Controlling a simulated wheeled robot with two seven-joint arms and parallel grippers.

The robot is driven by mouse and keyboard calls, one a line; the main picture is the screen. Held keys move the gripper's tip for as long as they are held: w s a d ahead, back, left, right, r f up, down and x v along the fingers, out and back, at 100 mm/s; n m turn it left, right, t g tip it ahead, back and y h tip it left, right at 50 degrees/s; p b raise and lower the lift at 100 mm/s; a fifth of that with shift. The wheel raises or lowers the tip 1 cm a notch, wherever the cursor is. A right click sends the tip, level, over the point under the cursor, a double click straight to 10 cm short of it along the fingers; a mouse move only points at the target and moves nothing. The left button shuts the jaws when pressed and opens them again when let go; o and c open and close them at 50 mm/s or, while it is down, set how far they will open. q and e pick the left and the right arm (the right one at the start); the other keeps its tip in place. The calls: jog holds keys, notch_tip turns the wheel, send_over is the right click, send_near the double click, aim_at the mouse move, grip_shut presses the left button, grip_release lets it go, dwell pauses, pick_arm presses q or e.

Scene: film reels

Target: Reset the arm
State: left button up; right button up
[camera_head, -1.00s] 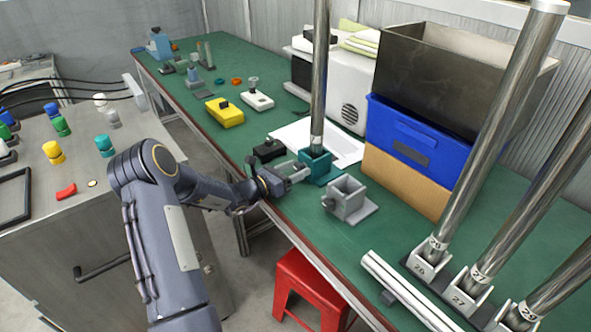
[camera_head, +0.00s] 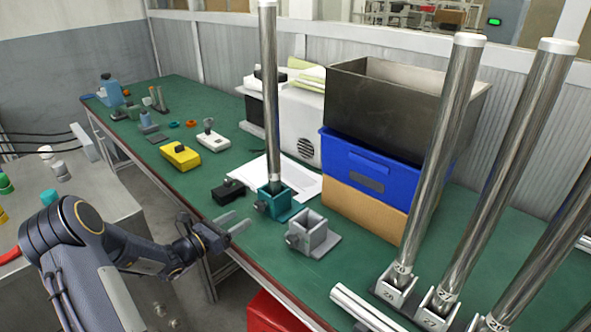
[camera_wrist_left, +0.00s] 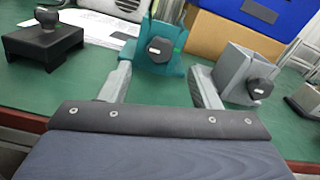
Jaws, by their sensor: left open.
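My left gripper (camera_head: 234,224) is open and empty over the near edge of the green table. Its two fingers also show in the left wrist view (camera_wrist_left: 160,88), spread apart with nothing between them. Ahead of it stands a teal holder (camera_head: 274,204) with a tall metal tube (camera_head: 268,95) upright in it. The teal holder (camera_wrist_left: 155,55) is beyond the fingertips and apart from them in the left wrist view. A grey empty holder (camera_head: 312,238) stands to the right of the teal one. My right gripper is not in view.
A black block (camera_head: 228,192) sits left of the teal holder, with a white sheet behind. A blue bin (camera_head: 370,170) and dark metal box stand at the back. Several metal tubes (camera_head: 440,150) stand at the right. A red stool (camera_head: 275,312) is below the table edge.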

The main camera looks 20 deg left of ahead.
pick_arm(q)
jog(key=s+d+r+m+g+h+p, duration=0.25)
jog(key=s+d+r+m+g, duration=0.3)
jog(key=d+r+m, duration=0.35)
jog(key=s+d+r+m+g+h+p, duration=0.2)
jog(key=s+d+r+m+g+p, duration=0.15)
jog(key=s+d+r+m, duration=0.55)
jog(key=s+d+r+m+g+y+p, duration=0.1)
jog(key=s+m+y+p, duration=0.3)
jog(key=s+m, duration=1)
jog(key=s+d+y, duration=0.1)
jog(key=s+y, duration=0.1)
jog(key=y, duration=0.1)
jog(key=shift+s+r+g+y, duration=0.15)
jog(key=shift+r+g+y, duration=0.15)
jog(key=shift+g+y, duration=0.1)
